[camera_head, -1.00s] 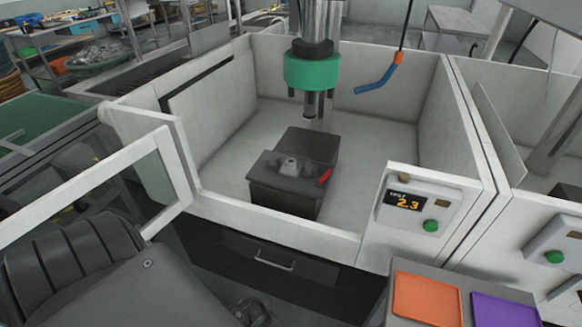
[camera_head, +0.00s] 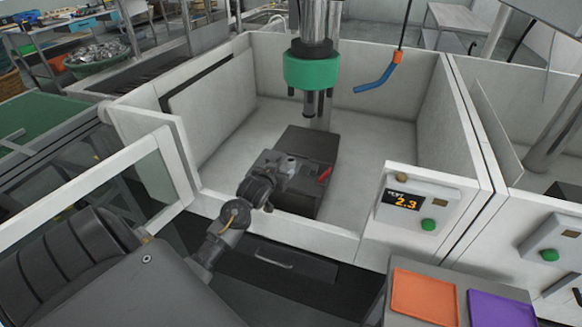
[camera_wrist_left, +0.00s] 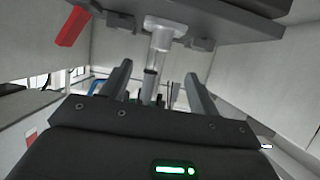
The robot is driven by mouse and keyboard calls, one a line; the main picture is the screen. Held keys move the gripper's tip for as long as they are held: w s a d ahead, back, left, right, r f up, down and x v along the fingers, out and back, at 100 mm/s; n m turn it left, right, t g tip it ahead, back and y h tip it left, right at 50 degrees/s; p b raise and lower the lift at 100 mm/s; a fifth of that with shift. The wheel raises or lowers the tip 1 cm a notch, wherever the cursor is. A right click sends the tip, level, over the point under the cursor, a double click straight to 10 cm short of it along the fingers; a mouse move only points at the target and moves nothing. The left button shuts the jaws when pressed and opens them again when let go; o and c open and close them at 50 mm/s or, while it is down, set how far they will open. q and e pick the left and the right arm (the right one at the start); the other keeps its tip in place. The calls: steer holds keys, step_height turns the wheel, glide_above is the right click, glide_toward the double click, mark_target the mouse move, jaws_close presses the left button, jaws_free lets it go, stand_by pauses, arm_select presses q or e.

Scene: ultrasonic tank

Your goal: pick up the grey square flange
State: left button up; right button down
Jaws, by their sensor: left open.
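The grey square flange (camera_wrist_left: 164,28) shows in the left wrist view as a pale piece with a round boss, between two dark clamp blocks on the dark fixture (camera_wrist_left: 235,15). In the head view the fixture (camera_head: 306,143) stands inside the white tank, and my left gripper mostly hides the flange. My left gripper (camera_head: 280,164) is at the fixture's near top. In the wrist view its two fingers (camera_wrist_left: 155,80) are spread apart with nothing gripped, and the flange lies beyond the fingertips. Whether they touch it I cannot tell. My right gripper is not in view.
A red lever (camera_head: 325,174) sits on the fixture's right side. A green-collared spindle (camera_head: 311,70) hangs above and behind it. White tank walls (camera_head: 440,120) surround the fixture. An orange tray (camera_head: 427,297) and a purple tray (camera_head: 503,309) lie at the lower right.

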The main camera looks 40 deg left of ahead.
arm_select(q)
glide_toward(291, 160)
steer(key=x, duration=0.3)
steer(key=shift+s+d+f+p, duration=0.1)
steer(key=shift+d+f+p, duration=0.05)
steer(key=shift+p, duration=0.15)
steer(key=shift+w, duration=0.2)
steer(key=p+x, duration=0.1)
steer(key=x, duration=0.4)
steer(key=shift+s, duration=0.1)
steer(key=c, duration=1.2)
